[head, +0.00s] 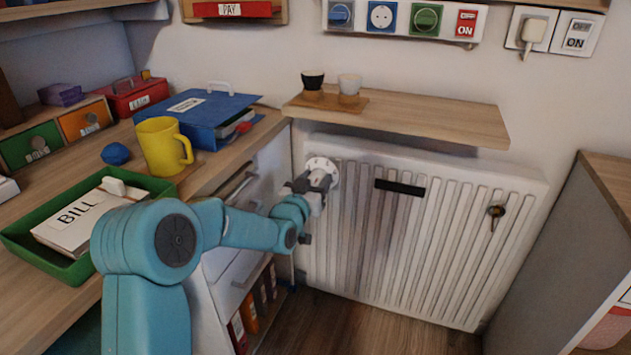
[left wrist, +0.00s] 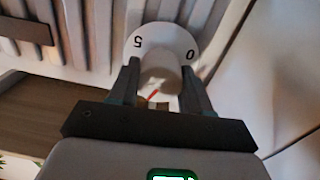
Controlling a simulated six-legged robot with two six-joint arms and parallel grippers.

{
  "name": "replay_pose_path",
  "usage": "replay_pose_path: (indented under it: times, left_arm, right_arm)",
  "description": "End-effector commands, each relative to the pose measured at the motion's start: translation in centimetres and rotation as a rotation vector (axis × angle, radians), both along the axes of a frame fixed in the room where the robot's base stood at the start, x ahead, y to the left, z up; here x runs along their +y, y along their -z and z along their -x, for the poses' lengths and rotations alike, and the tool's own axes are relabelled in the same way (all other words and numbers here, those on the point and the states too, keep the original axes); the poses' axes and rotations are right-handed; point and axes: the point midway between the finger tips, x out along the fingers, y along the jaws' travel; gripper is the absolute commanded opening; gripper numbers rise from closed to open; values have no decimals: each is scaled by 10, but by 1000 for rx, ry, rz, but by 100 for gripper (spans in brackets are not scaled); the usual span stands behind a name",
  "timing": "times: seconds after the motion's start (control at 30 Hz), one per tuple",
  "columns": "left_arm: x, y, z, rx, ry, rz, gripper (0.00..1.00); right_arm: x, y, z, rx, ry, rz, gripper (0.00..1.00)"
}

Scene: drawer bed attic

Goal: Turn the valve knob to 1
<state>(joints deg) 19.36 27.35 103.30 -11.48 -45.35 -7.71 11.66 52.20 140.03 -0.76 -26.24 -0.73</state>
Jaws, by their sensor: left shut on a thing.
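The valve knob (head: 321,166) is a white round dial on the upper left corner of the white radiator (head: 400,230). My left gripper (head: 318,180) is at the dial, shut on the knob's grip. In the left wrist view, the dial (left wrist: 160,42) shows the numbers 5 and 0, upside down. The pale middle grip of the knob (left wrist: 160,72) sits between the two fingers of my left gripper (left wrist: 160,85). A red mark shows just below the grip. The other numbers are hidden behind the fingers and grip. My right gripper is not in view.
A wooden shelf (head: 420,115) with two small cups juts out above the radiator. A desk with a yellow mug (head: 162,146), a blue binder (head: 208,108) and a green tray (head: 70,262) stands left. A black bar (head: 399,187) and a hanging key (head: 494,217) are on the radiator front.

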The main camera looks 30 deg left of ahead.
Motion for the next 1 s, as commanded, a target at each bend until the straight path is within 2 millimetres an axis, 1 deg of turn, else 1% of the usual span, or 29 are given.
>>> replay_pose_path:
  times: [0.17,0.37,1.0]
  left_arm:
    - [1,0,0,-16,0,64,18]
    - [1,0,0,-50,0,206,18]
    - [2,2,1,-192,-1,796,18]
  right_arm:
    - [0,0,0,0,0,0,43]
    - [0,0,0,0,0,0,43]
    - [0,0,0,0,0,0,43]
